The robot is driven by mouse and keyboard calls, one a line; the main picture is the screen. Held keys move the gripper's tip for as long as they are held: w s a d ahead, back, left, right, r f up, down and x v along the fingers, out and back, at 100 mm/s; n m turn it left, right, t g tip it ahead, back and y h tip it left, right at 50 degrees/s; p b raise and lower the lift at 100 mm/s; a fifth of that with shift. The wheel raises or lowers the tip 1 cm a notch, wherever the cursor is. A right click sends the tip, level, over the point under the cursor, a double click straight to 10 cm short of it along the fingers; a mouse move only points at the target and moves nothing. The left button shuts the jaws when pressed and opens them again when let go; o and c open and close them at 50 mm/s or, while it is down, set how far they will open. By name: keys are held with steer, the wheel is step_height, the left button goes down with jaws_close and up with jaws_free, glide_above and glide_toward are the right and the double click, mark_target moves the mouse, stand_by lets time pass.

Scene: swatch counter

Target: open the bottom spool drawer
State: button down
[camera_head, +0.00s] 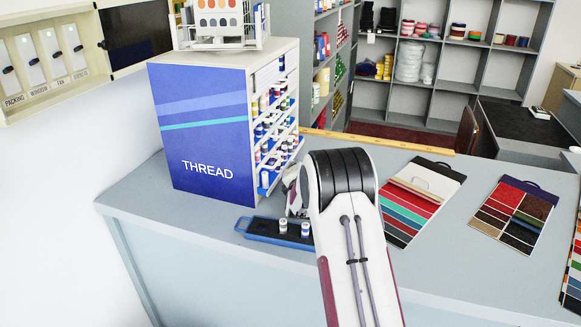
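The thread cabinet (205,120) stands on the grey counter, with a blue side panel reading THREAD. Its spool front faces right, with several tiers of coloured spools (275,125). The lowest part of that front (266,184) is seen at a steep angle and partly hidden by my arm; I cannot tell whether the bottom drawer is open. My arm's white link and black joint fill the lower middle. A small pale part of my arm's end shows beside the cabinet's lower right corner. The fingertips are hidden, so their opening and any contact cannot be seen.
A blue-rimmed dark tray (258,238) with two spools (305,229) lies in front of the cabinet, close to my arm. Swatch boards (400,228) (520,205) lie to the right. A wire rack with a colour card (219,18) stands on the cabinet. Bare counter (460,260) lies front right.

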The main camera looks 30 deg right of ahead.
steer(key=s+d, duration=1)
steer(key=shift+s+d+f, duration=0.15)
steer(key=shift+s+d, duration=0.05)
steer(key=shift+s, duration=0.1)
steer(key=c, duration=2.2)
jaws_free()
steer(key=shift+s+a+r, duration=0.25)
steer(key=shift+s, duration=0.2)
steer(key=shift+v, duration=5.4)
